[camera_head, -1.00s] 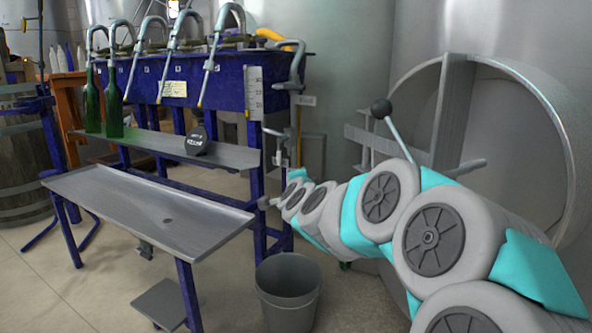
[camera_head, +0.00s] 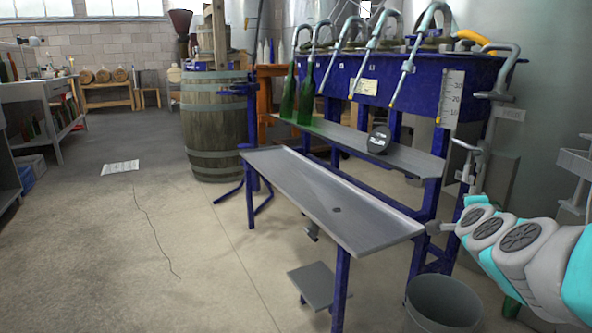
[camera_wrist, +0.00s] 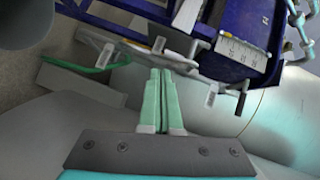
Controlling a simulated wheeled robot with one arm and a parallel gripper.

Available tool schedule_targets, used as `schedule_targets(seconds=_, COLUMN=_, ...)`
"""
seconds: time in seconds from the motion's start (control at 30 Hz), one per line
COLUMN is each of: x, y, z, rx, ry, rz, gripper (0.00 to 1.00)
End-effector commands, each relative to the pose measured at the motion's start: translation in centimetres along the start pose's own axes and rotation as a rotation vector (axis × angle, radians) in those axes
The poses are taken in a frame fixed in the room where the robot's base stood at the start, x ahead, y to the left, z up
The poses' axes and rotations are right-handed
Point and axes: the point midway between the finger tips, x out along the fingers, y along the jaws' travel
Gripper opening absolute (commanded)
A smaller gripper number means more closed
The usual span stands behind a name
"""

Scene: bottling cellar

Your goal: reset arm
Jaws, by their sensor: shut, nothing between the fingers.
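My arm reaches in from the right edge of the head view. Its end, by the right side of the blue bottling stand, is small there. In the wrist view my gripper (camera_wrist: 160,82) has its two green fingers together, with nothing between them. The blue filling trough (camera_head: 420,80) with its curved spouts stands just beyond the arm in the head view. Two green bottles (camera_head: 297,92) stand on the narrow shelf (camera_head: 345,138) under the left spouts.
A metal drain table (camera_head: 345,215) stands in front of the stand, with a grey bucket (camera_head: 442,303) at its right below my arm. A large wooden barrel (camera_head: 215,130) stands behind left. The floor at left is open.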

Motion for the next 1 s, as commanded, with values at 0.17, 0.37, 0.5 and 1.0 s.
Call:
schedule_targets(seconds=0.17, x=-3.8, y=1.8, z=10.4, rx=-0.233, ry=-0.296, rz=0.082, gripper=0.00)
schedule_targets(seconds=0.37, x=-12.2, y=7.3, z=19.9, rx=-0.572, ry=-0.666, rz=0.205, gripper=0.00)
schedule_targets(seconds=0.5, x=-19.6, y=12.7, z=22.9, rx=-0.826, ry=-0.916, rz=0.311, gripper=0.00)
schedule_targets(seconds=1.0, x=-38.7, y=24.7, z=16.6, rx=-1.394, ry=-1.484, rz=0.691, gripper=0.00)
